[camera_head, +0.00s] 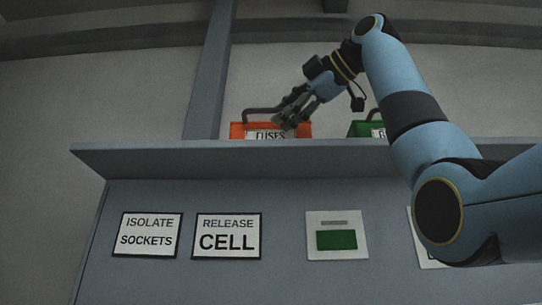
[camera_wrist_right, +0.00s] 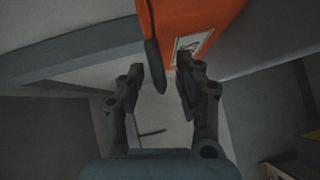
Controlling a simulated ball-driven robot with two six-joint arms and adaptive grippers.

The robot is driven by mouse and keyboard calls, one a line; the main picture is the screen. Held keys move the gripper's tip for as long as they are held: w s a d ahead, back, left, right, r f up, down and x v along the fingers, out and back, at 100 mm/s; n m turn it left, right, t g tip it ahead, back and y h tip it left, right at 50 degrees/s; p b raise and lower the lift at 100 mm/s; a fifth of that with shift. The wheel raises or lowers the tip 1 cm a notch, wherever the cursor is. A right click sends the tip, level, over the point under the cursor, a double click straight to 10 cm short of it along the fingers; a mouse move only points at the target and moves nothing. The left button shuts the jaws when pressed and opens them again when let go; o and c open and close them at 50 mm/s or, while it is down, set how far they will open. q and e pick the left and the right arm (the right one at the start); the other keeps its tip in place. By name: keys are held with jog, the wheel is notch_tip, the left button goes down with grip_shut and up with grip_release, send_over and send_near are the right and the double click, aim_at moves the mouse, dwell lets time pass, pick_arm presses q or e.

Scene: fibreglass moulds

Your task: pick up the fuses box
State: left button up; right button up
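The fuses box (camera_head: 237,131) is orange with a white label reading FUSES and a dark handle on top. It sits on the grey shelf in the head view. My left gripper is not in view.
A green box (camera_head: 358,129) stands to the right on the same shelf (camera_head: 230,155), partly behind my right arm. Below are an ISOLATE SOCKETS sign (camera_head: 147,235), a RELEASE CELL sign (camera_head: 226,237) and a white panel with a green field (camera_head: 337,239). A grey post (camera_head: 210,75) rises behind the shelf.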

grip_shut()
jog(key=shift+r, duration=0.15)
